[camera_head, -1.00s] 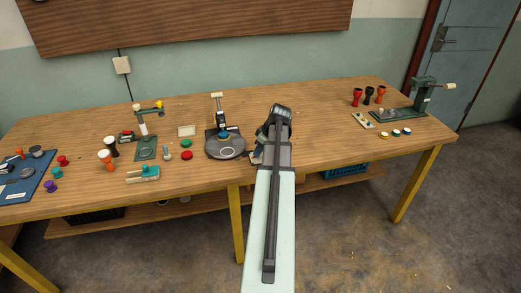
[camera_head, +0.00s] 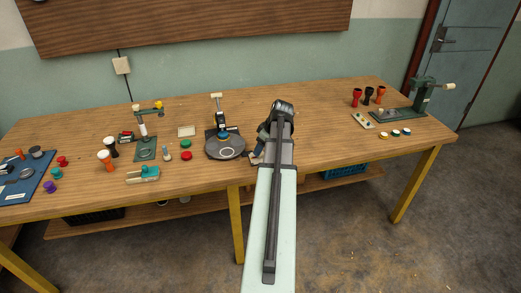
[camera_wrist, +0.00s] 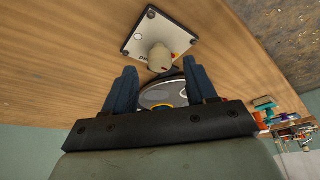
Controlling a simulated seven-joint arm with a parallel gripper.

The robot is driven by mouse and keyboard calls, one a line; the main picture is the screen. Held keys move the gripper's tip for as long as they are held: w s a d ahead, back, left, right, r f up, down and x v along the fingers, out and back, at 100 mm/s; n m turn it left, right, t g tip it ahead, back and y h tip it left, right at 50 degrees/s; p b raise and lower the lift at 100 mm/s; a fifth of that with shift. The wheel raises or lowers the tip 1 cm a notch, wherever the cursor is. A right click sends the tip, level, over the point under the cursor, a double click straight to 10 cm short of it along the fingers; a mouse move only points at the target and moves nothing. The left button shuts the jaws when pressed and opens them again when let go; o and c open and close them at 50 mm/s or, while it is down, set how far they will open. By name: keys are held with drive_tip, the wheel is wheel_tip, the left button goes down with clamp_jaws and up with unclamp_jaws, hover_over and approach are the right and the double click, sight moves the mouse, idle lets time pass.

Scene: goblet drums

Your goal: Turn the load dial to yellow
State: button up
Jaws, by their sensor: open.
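The load dial is a pale beige knob (camera_wrist: 158,57) on a white square plate (camera_wrist: 140,34) with screws at its corners. Small yellow and red marks show beside the knob; the direction its pointer faces is too small to tell. My gripper (camera_wrist: 160,66) is open, with one dark blue finger on each side below the knob in the wrist view. The knob lies about in line with the gap, and no finger visibly touches it. In the head view my arm hides the dial.
A round dark base with a grey disc (camera_head: 226,147) stands just left of my gripper on the wooden bench (camera_head: 310,150). A green press (camera_head: 421,98) stands at the right; the bench between is mostly clear.

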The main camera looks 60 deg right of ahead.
drive_tip(key=v, duration=1.1)
drive_tip(key=shift+s+r, duration=0.2)
drive_tip(key=shift+r, duration=0.1)
